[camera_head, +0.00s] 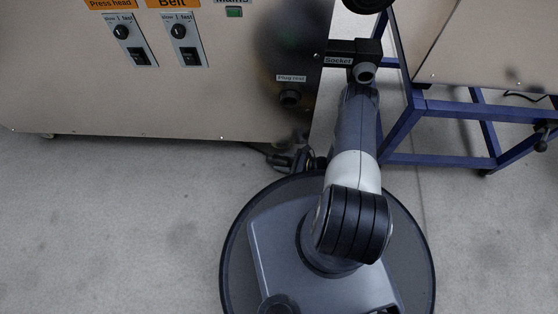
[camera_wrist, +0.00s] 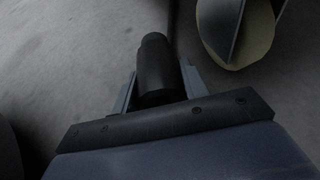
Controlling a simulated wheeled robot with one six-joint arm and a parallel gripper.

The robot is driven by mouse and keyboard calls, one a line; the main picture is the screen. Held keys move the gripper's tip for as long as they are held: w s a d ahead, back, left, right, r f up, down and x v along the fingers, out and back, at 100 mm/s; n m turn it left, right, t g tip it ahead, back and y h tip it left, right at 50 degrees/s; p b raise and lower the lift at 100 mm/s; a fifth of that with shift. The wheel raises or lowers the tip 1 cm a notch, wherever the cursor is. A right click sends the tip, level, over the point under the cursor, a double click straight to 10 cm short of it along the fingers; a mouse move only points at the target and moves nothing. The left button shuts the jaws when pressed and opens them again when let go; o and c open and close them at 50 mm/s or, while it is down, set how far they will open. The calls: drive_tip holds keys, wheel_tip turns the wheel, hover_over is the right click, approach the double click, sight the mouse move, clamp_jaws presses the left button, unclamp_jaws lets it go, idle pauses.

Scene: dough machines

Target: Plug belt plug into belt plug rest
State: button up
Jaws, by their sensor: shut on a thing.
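In the wrist view my gripper (camera_wrist: 158,82) is shut on a black cylindrical plug (camera_wrist: 154,66), one finger on each side of it. A dark cable-like strip shows just beyond the plug. In the head view the plug rest (camera_head: 290,97) is a dark round fitting under a "Plug rest" label, low on the machine's beige front near its right edge. Nothing is seen in its opening, but it is small and in shadow. The held plug cannot be made out in the head view, and the plug and rest appear apart.
A black box labelled "Socket" (camera_head: 338,60) juts from the machine's right edge, close to my arm. A blue frame (camera_head: 440,105) stands to the right. The beige machine (camera_head: 150,100) carries "Press head" and "Belt" controls. Grey floor (camera_head: 120,220) is clear at left.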

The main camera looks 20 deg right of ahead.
sight(283, 160)
drive_tip(key=shift+c, duration=1)
drive_tip(key=shift+r+p, duration=0.35)
drive_tip(key=shift+r, duration=0.15)
wheel_tip(283, 160, up, 3)
drive_tip(key=shift+r+p, duration=0.2)
drive_tip(key=shift+p, duration=0.9)
drive_tip(key=s+d, duration=0.3)
drive_tip(key=d, duration=0.1)
drive_tip(key=s+d+p, duration=0.1)
drive_tip(key=s+d, duration=0.2)
drive_tip(key=d, duration=0.2)
drive_tip(key=s+d+f, duration=0.1)
drive_tip(key=s+d, duration=0.2)
drive_tip(key=d, duration=0.2)
drive_tip(key=shift+s+d+p, duration=0.1)
drive_tip(key=shift+d+p, duration=0.05)
drive_tip(key=shift+p, duration=0.15)
drive_tip(key=shift+s+d+r, duration=0.15)
drive_tip(key=shift+s+d, duration=0.15)
drive_tip(key=shift+d, duration=0.1)
drive_tip(key=shift+a, duration=0.1)
